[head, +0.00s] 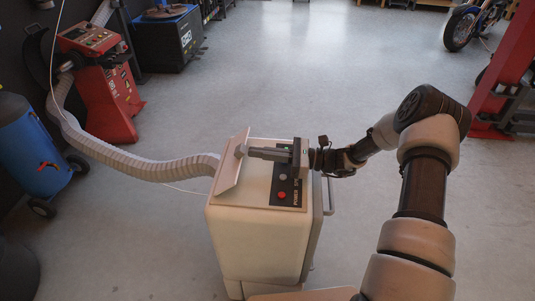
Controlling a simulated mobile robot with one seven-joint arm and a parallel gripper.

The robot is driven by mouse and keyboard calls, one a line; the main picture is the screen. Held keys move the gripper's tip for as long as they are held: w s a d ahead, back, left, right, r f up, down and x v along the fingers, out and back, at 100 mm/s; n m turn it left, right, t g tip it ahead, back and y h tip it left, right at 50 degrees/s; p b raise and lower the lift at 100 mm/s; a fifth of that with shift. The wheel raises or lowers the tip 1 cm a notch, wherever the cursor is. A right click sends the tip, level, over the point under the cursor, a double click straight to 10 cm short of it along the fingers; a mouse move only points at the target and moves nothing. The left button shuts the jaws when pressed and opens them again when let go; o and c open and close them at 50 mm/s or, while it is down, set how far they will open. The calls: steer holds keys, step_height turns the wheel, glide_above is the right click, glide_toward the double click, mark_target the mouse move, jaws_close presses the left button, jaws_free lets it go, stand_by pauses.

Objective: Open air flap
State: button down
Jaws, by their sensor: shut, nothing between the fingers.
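The air flap (229,176) is a pale, thin panel at the left edge of the top of a white cabinet (254,235). It stands tilted up from the cabinet top. My gripper (245,151) reaches in from the right, low over the cabinet top, with its fingers shut and empty. Its fingertips point left at the flap's right-hand face, near its upper part. They look very close to the flap; I cannot tell whether they touch it. The fingers and wrist hide part of the cabinet top.
A dark panel with a red button (282,195) and a grey button lies on the cabinet top. A ribbed hose (140,165) runs from a red machine (105,90) to behind the flap. A blue tank (30,150) stands at left. Open floor lies beyond.

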mark_target(243, 145)
steer(key=r+p, duration=0.1)
steer(key=r+h+p, duration=0.1)
steer(key=p, duration=0.1)
steer(key=shift+a, duration=0.4)
steer(key=shift+w+a+r+p, duration=0.1)
steer(key=shift+a+r+p, duration=0.2)
steer(key=shift+p, duration=0.1)
steer(key=shift+w+a, duration=0.1)
steer(key=shift+a, duration=0.15)
steer(key=shift+d, duration=0.15)
